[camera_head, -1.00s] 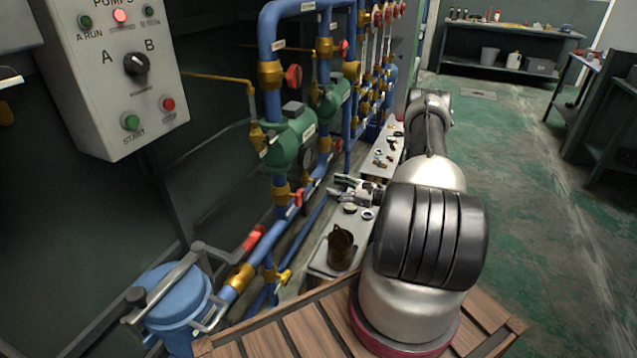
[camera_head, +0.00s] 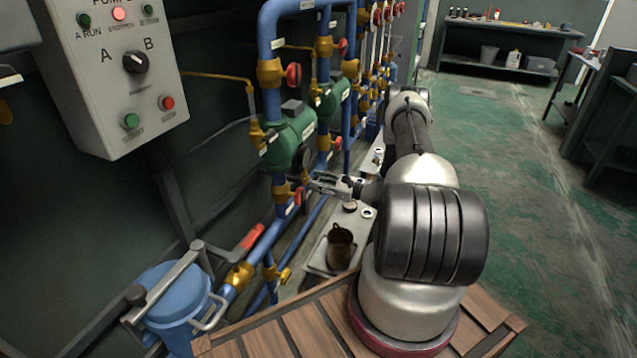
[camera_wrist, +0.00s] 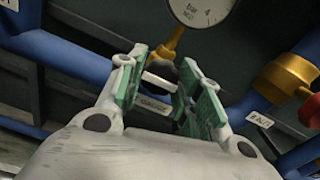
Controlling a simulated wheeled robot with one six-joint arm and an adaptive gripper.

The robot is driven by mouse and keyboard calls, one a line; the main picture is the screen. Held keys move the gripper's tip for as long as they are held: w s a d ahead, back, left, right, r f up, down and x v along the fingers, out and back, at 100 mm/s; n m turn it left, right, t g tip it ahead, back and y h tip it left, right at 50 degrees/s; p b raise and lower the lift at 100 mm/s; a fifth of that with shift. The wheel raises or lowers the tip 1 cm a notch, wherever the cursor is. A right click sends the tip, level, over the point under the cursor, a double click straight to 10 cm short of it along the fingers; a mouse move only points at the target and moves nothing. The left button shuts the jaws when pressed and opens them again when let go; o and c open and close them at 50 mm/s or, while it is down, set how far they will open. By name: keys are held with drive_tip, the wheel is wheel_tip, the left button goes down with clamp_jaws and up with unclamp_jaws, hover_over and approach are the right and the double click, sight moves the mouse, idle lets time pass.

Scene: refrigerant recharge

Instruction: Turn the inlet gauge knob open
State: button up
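A round white pressure gauge (camera_wrist: 200,8) marked "bar" sits at the top of the wrist view, on a brass stem (camera_wrist: 168,48) above a blue pipe. My gripper (camera_wrist: 161,66) points at the pipe below it, its green-padded fingers spread apart. A pale bar-like part (camera_wrist: 158,82) and a white label (camera_wrist: 155,105) that seems to read "GAUGE" show between the fingers. I cannot tell whether the pale part is the inlet gauge knob, or whether the pads touch it. In the head view my gripper (camera_head: 314,183) is close beside the lower blue pipes.
A brass valve (camera_wrist: 287,80) with a red handle is right of my gripper in the wrist view. A green pump (camera_head: 290,140) stands just above-left in the head view. A brown mug (camera_head: 341,250) is on the low bench.

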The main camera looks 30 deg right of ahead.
drive_tip(key=shift+n, duration=9)
drive_tip(key=shift+s+f, duration=0.1)
drive_tip(key=o, duration=1)
drive_tip(key=shift+o, duration=0.2)
drive_tip(key=v, duration=1.2)
